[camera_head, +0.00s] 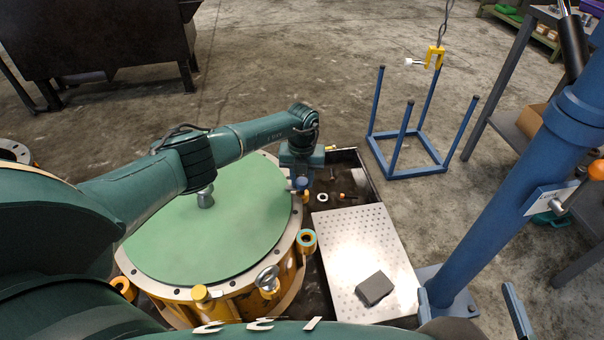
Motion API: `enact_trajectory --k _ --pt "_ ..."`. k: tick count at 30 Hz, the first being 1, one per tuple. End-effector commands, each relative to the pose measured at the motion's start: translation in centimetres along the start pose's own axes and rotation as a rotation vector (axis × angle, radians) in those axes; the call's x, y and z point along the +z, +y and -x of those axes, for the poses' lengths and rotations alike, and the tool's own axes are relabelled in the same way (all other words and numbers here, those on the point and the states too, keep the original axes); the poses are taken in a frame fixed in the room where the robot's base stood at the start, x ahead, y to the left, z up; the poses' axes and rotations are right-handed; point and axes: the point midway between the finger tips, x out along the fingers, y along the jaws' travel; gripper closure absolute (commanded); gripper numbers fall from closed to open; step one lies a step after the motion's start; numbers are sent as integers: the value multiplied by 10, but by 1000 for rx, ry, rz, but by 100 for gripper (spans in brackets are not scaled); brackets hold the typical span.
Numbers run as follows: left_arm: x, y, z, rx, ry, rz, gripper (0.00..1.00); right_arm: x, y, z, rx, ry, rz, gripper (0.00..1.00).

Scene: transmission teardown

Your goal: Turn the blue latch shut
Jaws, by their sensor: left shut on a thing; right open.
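My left arm reaches from the left over the green-topped round housing (215,235). My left gripper (301,183) points down at the housing's right rim and is shut on a small part there. A small blue piece (293,185) shows at the fingertips beside orange metal. It looks like the blue latch, but it is mostly hidden, and its angle cannot be told. My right gripper is not in view; a dark green arm link crosses the bottom edge.
A perforated metal plate (345,235) with a dark grey block (374,288) lies right of the housing. Behind it is a dark tray (350,156) with loose parts. A blue post (500,195) stands at right. A blue frame (405,172) stands on the open floor.

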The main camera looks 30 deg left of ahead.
Motion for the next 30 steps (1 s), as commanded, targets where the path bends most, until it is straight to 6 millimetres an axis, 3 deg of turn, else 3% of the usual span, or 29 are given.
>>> enact_trajectory --k 9,25,26,30 --pt "0 1 1 2 0 113 92 0 2 1 2 -46 -15 0" --pt "1 1 0 1 -1 133 92 0 2 1 2 -54 -17 0" --pt "1 1 0 1 -1 133 67 0 2 1 2 -54 -17 0" --pt "0 1 0 1 -1 132 56 0 2 1 2 -54 -17 0"
